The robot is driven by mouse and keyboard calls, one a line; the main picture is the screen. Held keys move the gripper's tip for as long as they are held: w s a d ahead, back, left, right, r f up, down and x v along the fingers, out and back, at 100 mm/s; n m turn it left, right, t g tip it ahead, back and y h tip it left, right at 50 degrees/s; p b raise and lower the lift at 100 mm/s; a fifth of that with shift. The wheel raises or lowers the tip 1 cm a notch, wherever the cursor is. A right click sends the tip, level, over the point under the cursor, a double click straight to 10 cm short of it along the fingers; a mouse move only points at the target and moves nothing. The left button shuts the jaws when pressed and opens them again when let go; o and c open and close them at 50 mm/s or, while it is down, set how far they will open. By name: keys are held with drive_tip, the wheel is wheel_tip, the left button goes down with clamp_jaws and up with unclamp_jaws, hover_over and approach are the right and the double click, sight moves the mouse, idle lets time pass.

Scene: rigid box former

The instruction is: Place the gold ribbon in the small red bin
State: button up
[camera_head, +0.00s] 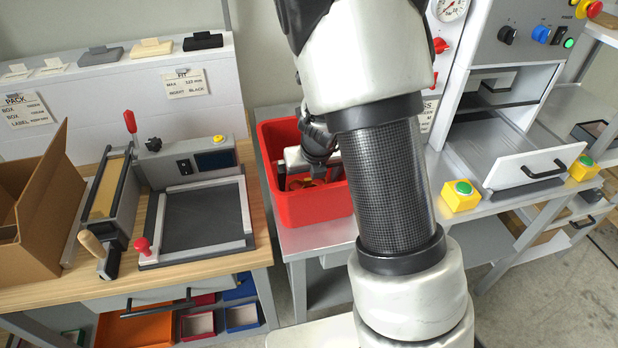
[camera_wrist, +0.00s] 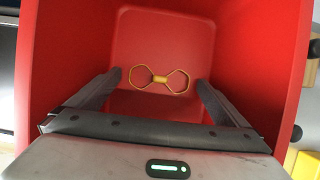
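The red bin (camera_head: 313,209) stands on a grey metal bench; in the wrist view its red wall (camera_wrist: 262,50) surrounds the gripper. The gold ribbon (camera_wrist: 160,79), a thin bow-shaped loop, shows inside the bin, seemingly at its bottom; its exact height is hard to tell. My gripper (camera_wrist: 159,83) reaches down into the bin with its two grey fingers spread. The ribbon lies in view between the fingertips, with a visible gap on each side. In the head view the gripper (camera_head: 303,181) is partly hidden by the bin wall and my arm.
A wooden bench at left holds a sealing device (camera_head: 195,215) and an open cardboard box (camera_head: 38,215). At right is a grey machine with an open white drawer (camera_head: 530,165) and green buttons on yellow boxes (camera_head: 461,195). The bin walls rise close around my gripper.

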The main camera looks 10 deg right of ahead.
drive_tip(key=s+a+r+n+y+p, duration=0.1)
drive_tip(key=s+a+r+n+p, duration=0.1)
drive_tip(key=s+r+n, duration=0.35)
drive_tip(key=s+a+r+n+y+p, duration=0.1)
drive_tip(key=s+r+n+p, duration=0.2)
drive_tip(key=r+n, duration=0.6)
drive_tip(key=s+a+r+n+y+p, duration=0.15)
drive_tip(key=s+r+n, duration=0.3)
drive_tip(key=r, duration=0.55)
drive_tip(key=s+d+r+n+h, duration=0.1)
drive_tip(key=s+d+r+n, duration=0.1)
drive_tip(key=s+n, duration=0.4)
drive_tip(key=s+d+r+n+t+h, duration=0.1)
drive_tip(key=s+r+n, duration=0.4)
drive_tip(key=n, duration=0.5)
drive_tip(key=shift+s+d+n+h, duration=0.4)
drive_tip(key=shift+s+h, duration=0.05)
drive_tip(key=shift+h, duration=0.3)
